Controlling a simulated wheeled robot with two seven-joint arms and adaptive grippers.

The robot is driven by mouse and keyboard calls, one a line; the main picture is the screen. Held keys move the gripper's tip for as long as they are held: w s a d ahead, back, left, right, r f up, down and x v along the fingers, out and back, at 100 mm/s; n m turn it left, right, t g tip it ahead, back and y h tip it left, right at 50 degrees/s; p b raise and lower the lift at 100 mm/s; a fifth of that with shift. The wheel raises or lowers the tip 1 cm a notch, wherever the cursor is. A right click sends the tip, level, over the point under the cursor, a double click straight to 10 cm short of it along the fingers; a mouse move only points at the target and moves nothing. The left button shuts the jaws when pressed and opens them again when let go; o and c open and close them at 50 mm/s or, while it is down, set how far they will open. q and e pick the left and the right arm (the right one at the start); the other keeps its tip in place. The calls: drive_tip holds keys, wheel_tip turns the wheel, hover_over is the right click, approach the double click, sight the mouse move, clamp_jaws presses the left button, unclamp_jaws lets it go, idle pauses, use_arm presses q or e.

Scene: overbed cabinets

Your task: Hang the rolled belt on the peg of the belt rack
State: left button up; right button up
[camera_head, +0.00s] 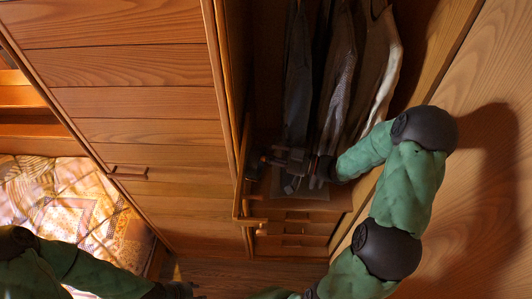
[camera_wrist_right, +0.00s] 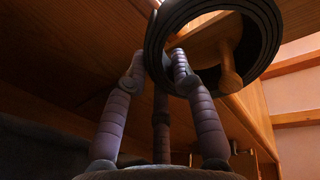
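The rolled belt (camera_wrist_right: 158,42) is a black coil at the top centre of the right wrist view. The fingers of my right gripper (camera_wrist_right: 158,70) close on its lower left rim, one outside and one within the loop. A wooden peg with a rounded knob (camera_wrist_right: 230,78) shows through the coil's opening, attached to a wooden rack piece (camera_wrist_right: 205,38). I cannot tell whether the belt rests on the peg. In the head view my right gripper (camera_head: 300,165) is dark and reaches into the wardrobe. My left gripper (camera_head: 178,290) is at the bottom edge, its fingers unclear.
Dark and grey clothes (camera_head: 338,75) hang just behind my right gripper. Drawers (camera_head: 295,228) lie below it. A wooden door panel (camera_head: 140,90) stands to the left, and a bed with a patterned cover (camera_head: 85,215) is at lower left. The wardrobe's side wall is close to my right arm.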

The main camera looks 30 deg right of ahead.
drive_tip(key=shift+o, duration=1.1)
drive_tip(key=v, duration=1.2)
drive_tip(key=shift+a, duration=0.1)
